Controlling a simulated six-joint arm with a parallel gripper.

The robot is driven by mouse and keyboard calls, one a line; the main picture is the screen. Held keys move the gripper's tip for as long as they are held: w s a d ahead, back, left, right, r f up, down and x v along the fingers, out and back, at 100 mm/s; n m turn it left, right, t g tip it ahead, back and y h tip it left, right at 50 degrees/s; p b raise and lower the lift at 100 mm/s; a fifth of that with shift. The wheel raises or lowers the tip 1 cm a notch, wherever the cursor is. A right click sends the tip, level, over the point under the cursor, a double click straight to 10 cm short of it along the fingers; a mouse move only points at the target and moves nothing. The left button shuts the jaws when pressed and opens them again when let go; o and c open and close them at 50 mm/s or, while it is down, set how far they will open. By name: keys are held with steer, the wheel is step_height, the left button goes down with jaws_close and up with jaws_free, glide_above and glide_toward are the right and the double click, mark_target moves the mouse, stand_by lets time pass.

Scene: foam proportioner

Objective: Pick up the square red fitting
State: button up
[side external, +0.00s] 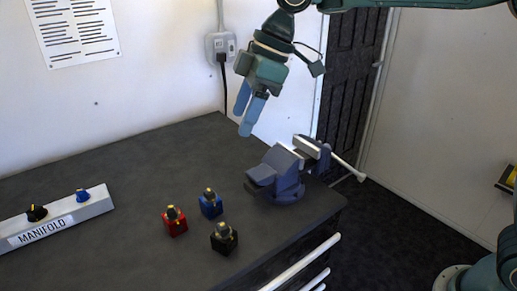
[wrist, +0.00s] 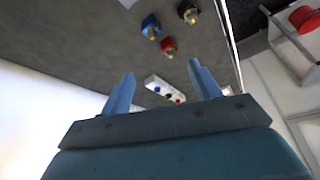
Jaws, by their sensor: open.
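The square red fitting (side external: 175,226) has a red block base and a dark top with a brass-coloured tip. It stands upright on the dark bench, and it also shows in the wrist view (wrist: 168,46), beyond my fingertips. A blue fitting (side external: 211,209) stands behind it to the right, and a black fitting (side external: 224,243) stands in front to the right. My gripper (side external: 246,115) is open and empty, high above the bench and behind the fittings, near the wall. Both blue fingers (wrist: 161,75) show apart in the wrist view.
A blue-grey vise (side external: 277,174) with a pale bar stands on the bench right of the fittings. A white manifold (side external: 55,224) with knob-like parts lies at the left. A wall outlet (side external: 220,47) with a black cord is behind. Bare bench lies between the manifold and the fittings.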

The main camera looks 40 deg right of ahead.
mark_target(177, 211)
steer(key=w+a+f+n+g, duration=0.2)
steer(key=w+a+f+n, duration=0.3)
steer(key=a+f, duration=0.4)
steer(key=shift+w+a+f+n, duration=0.2)
steer(key=shift+w+a+n, duration=0.2)
steer(key=shift+w+a, duration=0.1)
steer(key=x, duration=0.8)
steer(key=shift+s+a+f, duration=0.1)
steer(key=shift+s+f, duration=0.05)
steer(key=shift+f, duration=0.1)
steer(key=shift+s+x, duration=0.2)
steer(key=shift+x, duration=2.4)
